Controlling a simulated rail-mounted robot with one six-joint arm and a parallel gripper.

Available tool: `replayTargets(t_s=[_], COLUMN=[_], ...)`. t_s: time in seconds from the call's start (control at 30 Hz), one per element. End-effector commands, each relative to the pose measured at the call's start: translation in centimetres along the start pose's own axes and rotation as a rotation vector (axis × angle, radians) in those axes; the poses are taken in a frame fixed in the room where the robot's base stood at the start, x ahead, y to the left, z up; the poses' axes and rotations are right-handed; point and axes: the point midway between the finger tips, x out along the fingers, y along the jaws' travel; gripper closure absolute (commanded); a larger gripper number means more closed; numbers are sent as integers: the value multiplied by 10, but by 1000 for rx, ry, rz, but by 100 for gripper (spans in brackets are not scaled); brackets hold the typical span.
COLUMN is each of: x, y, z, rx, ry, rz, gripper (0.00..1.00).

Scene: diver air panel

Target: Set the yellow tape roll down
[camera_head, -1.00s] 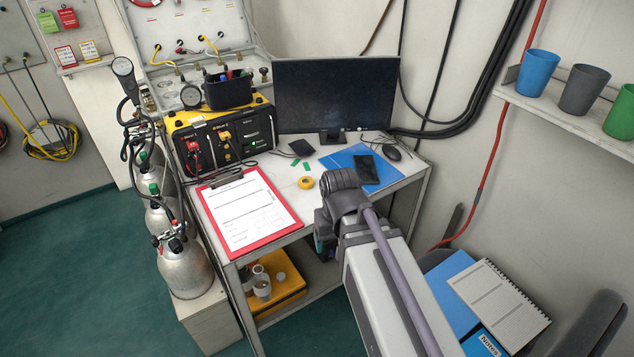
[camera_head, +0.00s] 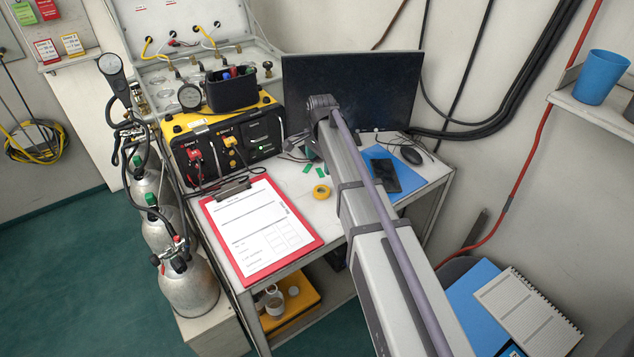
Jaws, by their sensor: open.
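The yellow tape roll (camera_head: 321,191) lies flat on the white desk top, between the clipboard and my arm. Nothing is touching it that I can see. My arm reaches from the bottom right over the desk, and its far end is in front of the monitor. My gripper's fingers are hidden behind the arm, so I cannot see them.
A red clipboard (camera_head: 260,228) lies left of the tape. Small green pieces (camera_head: 308,169) lie just behind it. A blue folder (camera_head: 408,180) with a black phone (camera_head: 384,175) is right of my arm. The monitor (camera_head: 352,90) and yellow-black panel (camera_head: 225,140) stand behind.

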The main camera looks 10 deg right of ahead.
Motion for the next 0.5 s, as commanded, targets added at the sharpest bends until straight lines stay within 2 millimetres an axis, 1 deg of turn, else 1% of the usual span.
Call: replayTargets(t_s=[0.07, 0.17, 0.27, 0.4, 0.5], x=[0, 4, 21, 52, 61], y=[3, 3, 3, 3, 3], z=[1, 1, 2, 2, 2], rx=[42, 45, 44, 43, 42], ry=[0, 0, 0, 0, 0], rz=[0, 0, 0, 0, 0], gripper=[17, 17, 17, 17, 17])
